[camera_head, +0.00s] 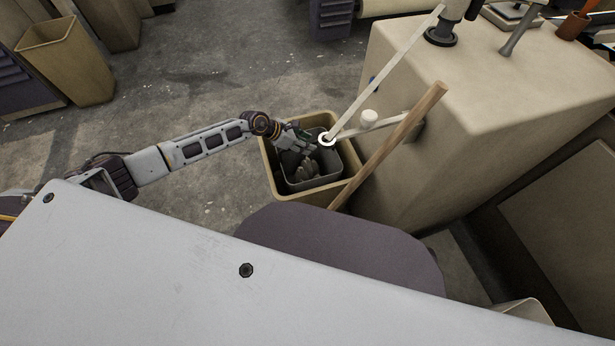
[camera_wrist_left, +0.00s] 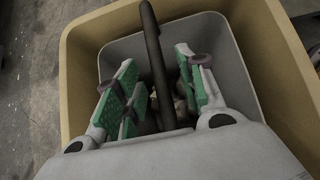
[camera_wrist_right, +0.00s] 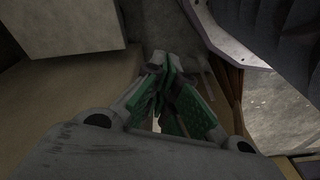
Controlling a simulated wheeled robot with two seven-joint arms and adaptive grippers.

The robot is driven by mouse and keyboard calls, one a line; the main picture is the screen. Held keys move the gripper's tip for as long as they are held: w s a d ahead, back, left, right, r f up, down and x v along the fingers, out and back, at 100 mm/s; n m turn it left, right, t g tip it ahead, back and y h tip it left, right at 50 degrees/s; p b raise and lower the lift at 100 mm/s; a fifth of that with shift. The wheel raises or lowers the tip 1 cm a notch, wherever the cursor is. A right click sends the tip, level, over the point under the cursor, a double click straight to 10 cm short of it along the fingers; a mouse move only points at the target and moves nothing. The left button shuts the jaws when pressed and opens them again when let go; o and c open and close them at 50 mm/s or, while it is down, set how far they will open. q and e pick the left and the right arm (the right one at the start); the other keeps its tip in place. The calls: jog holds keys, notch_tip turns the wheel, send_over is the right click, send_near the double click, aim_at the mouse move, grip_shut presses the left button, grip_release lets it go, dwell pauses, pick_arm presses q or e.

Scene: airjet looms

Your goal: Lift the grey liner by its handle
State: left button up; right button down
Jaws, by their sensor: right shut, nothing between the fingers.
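The grey liner (camera_head: 297,187) stands inside a larger tan bin (camera_head: 272,185) on the floor. It also shows in the left wrist view (camera_wrist_left: 238,75), with its dark handle (camera_wrist_left: 151,35) arching over the opening. My left gripper (camera_head: 309,142) is over the liner's mouth. In the left wrist view its green-padded fingers (camera_wrist_left: 155,70) are open, one on each side of the handle, with gaps between pads and handle. Some items (camera_head: 306,168) lie in the liner, partly hidden. My right gripper (camera_wrist_right: 165,75) is shut and empty, seen only in the right wrist view.
A beige machine cabinet (camera_head: 400,100) stands close right of the bin. A wooden pole (camera_head: 390,145) leans by the bin, and a pale bar with a white ring (camera_head: 327,139) reaches over it. Another tan bin (camera_head: 70,60) is far left. Floor left of the bin is clear.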

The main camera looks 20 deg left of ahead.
pick_arm(q)
jog(key=shift+x, duration=0.75)
grip_shut()
